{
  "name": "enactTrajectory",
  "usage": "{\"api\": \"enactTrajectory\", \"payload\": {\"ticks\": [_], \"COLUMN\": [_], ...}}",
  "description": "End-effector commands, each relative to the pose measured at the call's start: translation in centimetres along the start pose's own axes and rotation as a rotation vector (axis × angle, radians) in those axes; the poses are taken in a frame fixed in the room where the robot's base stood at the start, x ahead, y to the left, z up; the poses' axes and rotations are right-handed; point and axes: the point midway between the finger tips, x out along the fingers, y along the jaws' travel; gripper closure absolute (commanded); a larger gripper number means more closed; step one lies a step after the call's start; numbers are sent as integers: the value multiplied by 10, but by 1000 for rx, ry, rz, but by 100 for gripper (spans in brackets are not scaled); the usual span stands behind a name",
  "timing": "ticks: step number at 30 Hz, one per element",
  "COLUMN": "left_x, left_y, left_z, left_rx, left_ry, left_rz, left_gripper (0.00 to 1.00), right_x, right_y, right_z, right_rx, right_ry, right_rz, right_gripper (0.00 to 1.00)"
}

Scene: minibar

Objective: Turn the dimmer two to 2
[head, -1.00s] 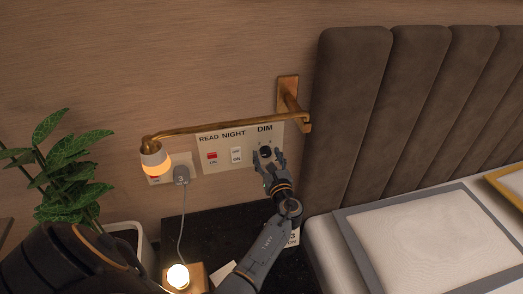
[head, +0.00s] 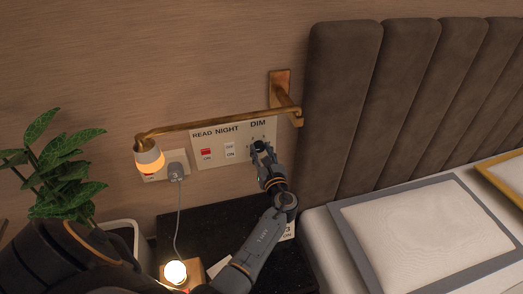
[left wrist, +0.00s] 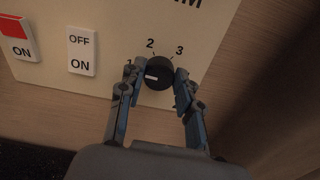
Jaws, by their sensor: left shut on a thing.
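The dimmer knob (left wrist: 159,73) is a round black dial with a white pointer line, on the cream wall panel (head: 207,135) under the word DIM. In the left wrist view its white line points left, toward the number 1. The numbers 2 and 3 show above it. My left gripper (left wrist: 160,76) is shut on the knob, one finger on each side. In the head view the left gripper (head: 262,148) covers much of the knob. My right gripper is not in view.
The READ switch (head: 206,154) and NIGHT switch (head: 230,151) sit left of the knob. A brass lamp arm (head: 215,120) runs above the panel. A padded headboard (head: 335,110) stands close on the right. A dark bedside top (head: 200,225) lies below.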

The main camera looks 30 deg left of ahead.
Motion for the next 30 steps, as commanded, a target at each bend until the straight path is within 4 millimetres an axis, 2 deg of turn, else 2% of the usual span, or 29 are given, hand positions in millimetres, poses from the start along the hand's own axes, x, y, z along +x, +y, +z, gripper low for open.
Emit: {"api": "enactTrajectory", "payload": {"ticks": [8,18,30], "left_x": [1,1,1], "left_y": [0,-1,-2], "left_z": [6,5,2], "left_rx": [187,507,830], "left_ry": [-1,-1,0], "left_rz": [-1,1,2], "left_gripper": [98,98,98], "right_x": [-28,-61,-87], "right_y": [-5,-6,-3], "right_z": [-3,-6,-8], "right_rx": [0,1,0], "right_ry": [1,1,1], "right_rz": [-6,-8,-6], "right_gripper": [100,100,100]}}
